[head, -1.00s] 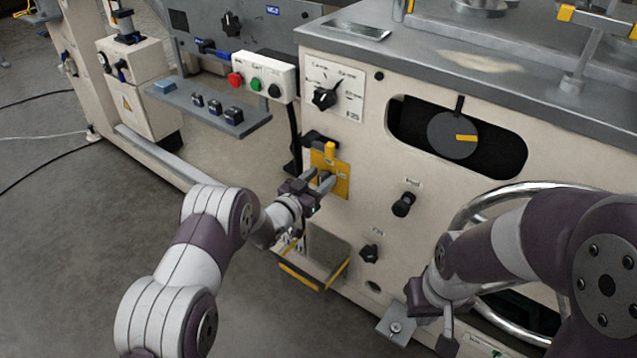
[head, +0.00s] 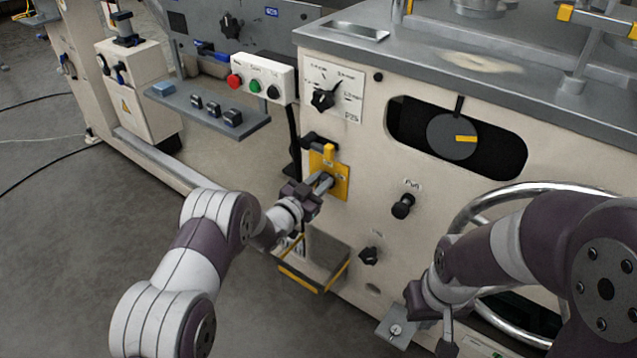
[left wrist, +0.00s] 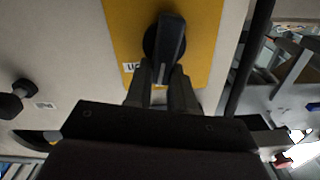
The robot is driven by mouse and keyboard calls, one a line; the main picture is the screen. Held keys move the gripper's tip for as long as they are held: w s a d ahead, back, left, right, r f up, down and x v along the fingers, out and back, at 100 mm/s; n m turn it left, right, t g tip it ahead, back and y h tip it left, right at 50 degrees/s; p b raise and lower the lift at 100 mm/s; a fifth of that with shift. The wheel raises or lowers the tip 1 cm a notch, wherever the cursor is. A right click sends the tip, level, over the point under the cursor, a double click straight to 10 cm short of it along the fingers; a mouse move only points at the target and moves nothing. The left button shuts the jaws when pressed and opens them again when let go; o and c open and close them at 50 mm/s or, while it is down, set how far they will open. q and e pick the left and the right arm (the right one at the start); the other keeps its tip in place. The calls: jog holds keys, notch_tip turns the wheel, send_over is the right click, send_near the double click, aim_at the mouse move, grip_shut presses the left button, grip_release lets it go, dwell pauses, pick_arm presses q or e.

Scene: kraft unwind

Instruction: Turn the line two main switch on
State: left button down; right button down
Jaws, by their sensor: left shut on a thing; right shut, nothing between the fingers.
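The rotary switch has a yellow plate (head: 342,184) on the cream machine front. Its dark handle (left wrist: 170,40) shows in the left wrist view, lined up lengthwise with the fingers. My left gripper (head: 325,181) reaches the plate, shut on the near end of the handle. In the left wrist view its fingers (left wrist: 163,78) lie on both sides of the handle. They cover part of a white label on the plate, and its full text cannot be read. My right gripper (head: 446,340) is shut and empty, low at the right beside the handwheel.
A black selector knob (head: 323,100) sits above the switch. A button box (head: 262,77) is up and to the left. Black knobs (head: 403,206) stick out at the right, near the large handwheel (head: 470,208). An open tray (head: 315,262) juts out below my left gripper.

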pick_arm(q)
jog(key=m+b, duration=0.1)
jog(key=m, duration=0.2)
jog(key=d+f+m+b, duration=0.1)
jog(key=m+b, duration=0.1)
jog(key=m, duration=0.2)
jog(key=s+f+m+b, duration=0.1)
jog(key=m, duration=0.3)
jog(key=shift+d, duration=0.25)
jog(key=shift+s+d+f+m+b, duration=0.1)
jog(key=shift+f+m+b, duration=0.1)
jog(key=shift+m+b, duration=0.7)
jog(key=shift+f+m+b, duration=0.15)
jog(key=shift+m+b, duration=0.3)
jog(key=shift+m, duration=0.85)
jog(key=c, duration=1)
grip_release()
jog(key=shift+o, duration=0.2)
